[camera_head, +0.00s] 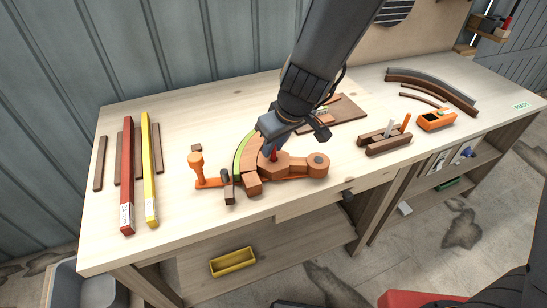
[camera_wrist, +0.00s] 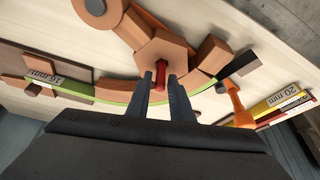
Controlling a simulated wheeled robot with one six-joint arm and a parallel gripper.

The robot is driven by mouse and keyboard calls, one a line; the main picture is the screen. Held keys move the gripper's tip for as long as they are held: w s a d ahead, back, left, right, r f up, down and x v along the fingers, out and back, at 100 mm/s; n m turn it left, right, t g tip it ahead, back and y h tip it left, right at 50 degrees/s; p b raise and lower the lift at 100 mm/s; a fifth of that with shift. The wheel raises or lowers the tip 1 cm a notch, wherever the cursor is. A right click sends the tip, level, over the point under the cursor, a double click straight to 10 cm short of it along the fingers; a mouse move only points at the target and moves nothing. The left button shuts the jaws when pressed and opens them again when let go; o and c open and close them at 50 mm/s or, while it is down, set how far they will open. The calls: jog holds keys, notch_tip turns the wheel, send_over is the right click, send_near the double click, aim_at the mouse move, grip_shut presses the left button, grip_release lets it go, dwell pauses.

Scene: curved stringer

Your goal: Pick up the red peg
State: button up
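The peg's lower end is hidden in the block. In the head view my gripper (camera_head: 268,148) partly hides the block and the curved strips.
An orange clamp (camera_head: 197,170) and a wooden block (camera_head: 252,183) stand close by. A round-ended wooden arm (camera_head: 317,165) reaches right. Red (camera_head: 126,175) and yellow (camera_head: 149,170) bars lie left. A wooden tool holder (camera_head: 385,141) and orange device (camera_head: 436,120) stand right.

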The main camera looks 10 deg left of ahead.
grip_shut()
jog(key=shift+r, duration=0.15)
